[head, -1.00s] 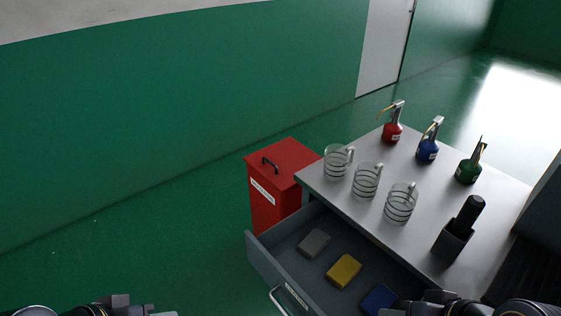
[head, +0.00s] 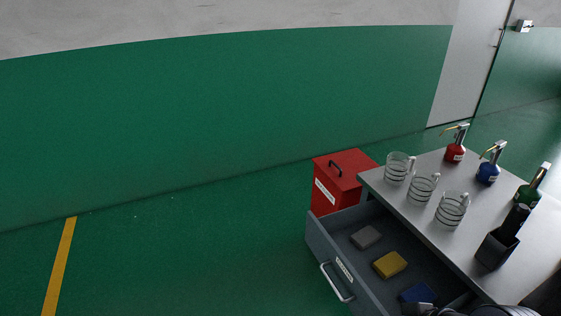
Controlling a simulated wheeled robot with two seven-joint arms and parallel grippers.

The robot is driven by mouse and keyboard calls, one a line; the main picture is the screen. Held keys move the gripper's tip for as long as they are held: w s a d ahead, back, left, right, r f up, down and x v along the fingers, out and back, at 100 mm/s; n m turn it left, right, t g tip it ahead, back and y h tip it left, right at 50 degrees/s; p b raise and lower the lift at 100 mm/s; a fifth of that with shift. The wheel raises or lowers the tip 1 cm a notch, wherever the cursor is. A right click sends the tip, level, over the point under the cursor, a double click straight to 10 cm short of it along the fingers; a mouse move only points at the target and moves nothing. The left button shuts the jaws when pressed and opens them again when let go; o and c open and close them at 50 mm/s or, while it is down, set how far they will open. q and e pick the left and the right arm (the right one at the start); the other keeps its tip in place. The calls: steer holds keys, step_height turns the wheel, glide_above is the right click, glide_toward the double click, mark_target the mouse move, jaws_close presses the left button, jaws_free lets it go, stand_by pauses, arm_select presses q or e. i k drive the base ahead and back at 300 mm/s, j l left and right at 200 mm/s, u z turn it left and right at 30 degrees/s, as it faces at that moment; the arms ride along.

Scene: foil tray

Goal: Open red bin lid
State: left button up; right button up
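The red bin (head: 326,193) stands on the floor beyond the open drawer, beside the table. A white label is on the bin's front. The lower part of the bin is hidden by the drawer. Part of my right gripper (head: 420,309) shows at the bottom edge, near the drawer's near end and well apart from the bin; its fingers are not clear. My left gripper is out of view.
The grey drawer (head: 340,232) is pulled out and holds grey, yellow and blue blocks. The table (head: 455,228) carries three glass mugs (head: 422,188), red, blue and green bottles, and a black holder. The green floor to the left, with a yellow line (head: 59,270), is clear.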

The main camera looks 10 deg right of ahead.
mark_target(342, 167)
steer(key=i+u, duration=0.25)
steer(key=i, duration=0.35)
steer(key=i+l+u, duration=0.25)
steer(key=i, duration=0.3)
steer(key=i+z, duration=0.15)
steer(key=i, duration=1.1)
steer(key=i+z, duration=0.25)
steer(key=z, duration=0.15)
steer(key=i+z, duration=0.55)
steer(key=z, duration=0.2)
steer(key=i+z, duration=0.15)
steer(key=z, duration=0.15)
steer(key=i+z, duration=0.3)
steer(key=k+j, duration=0.05)
steer(key=k, duration=0.05)
